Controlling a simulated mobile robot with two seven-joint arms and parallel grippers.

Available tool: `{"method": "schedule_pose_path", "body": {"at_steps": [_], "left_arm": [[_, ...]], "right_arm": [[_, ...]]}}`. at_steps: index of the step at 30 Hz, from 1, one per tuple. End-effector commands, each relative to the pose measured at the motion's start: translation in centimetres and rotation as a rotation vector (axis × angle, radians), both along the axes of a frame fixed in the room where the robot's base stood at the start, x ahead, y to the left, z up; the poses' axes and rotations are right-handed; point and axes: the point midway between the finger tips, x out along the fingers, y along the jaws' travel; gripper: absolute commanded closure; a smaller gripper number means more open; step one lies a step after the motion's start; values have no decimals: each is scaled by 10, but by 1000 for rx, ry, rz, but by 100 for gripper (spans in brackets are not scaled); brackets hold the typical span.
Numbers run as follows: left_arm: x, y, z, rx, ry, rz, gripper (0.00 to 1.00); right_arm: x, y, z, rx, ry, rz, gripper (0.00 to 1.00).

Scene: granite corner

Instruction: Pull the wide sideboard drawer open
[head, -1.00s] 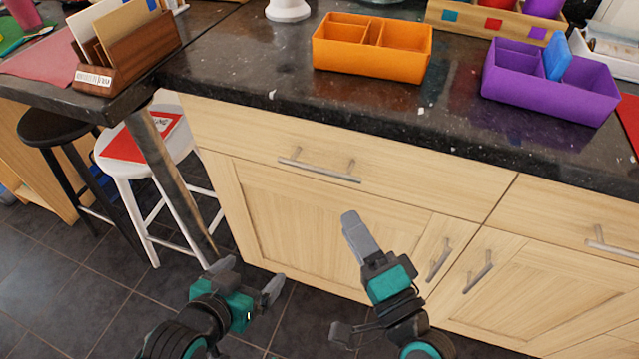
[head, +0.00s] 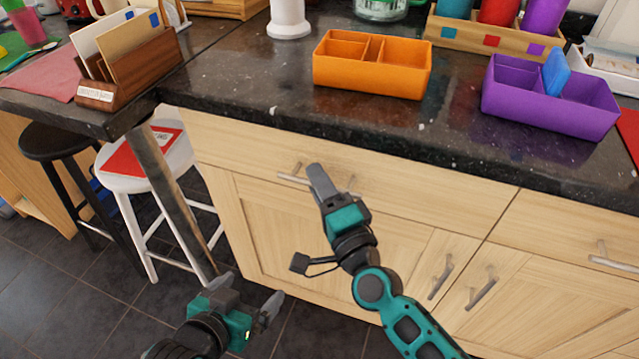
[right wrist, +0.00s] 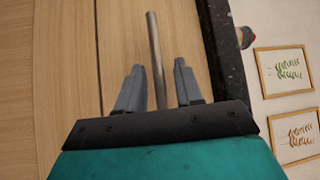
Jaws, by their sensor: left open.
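The wide sideboard drawer (head: 420,185) is a pale wood front under the dark counter, and it is shut. Its metal bar handle (head: 292,179) is partly hidden behind my right gripper (head: 318,182) in the head view. In the right wrist view the handle (right wrist: 156,60) runs between the two spread fingers of the right gripper (right wrist: 156,85), with a gap on each side. The right gripper is open; whether its fingers reach past the bar is hard to tell. My left gripper (head: 245,293) is open and empty, low over the floor in front of the cabinet.
The dark granite counter (head: 250,90) overhangs the drawer. An orange divided box (head: 370,85) and a purple one (head: 550,115) stand on it. Cupboard doors with handles (head: 440,277) are below. A white stool (head: 150,165) stands to the left. The floor in front is clear.

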Motion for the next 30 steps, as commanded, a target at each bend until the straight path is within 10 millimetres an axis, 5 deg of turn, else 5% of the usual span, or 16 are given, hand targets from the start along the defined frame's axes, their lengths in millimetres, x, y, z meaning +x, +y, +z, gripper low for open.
{"method": "schedule_pose_path", "body": {"at_steps": [8,18,30], "left_arm": [[0,-1,0,-6,0,5,3],[0,-1,0,-6,0,5,3],[0,0,0,0,0,1,3]], "right_arm": [[1,0,0,0,1,0,66],[0,0,0,0,1,0,99],[0,0,0,-2,0,1,100]]}}
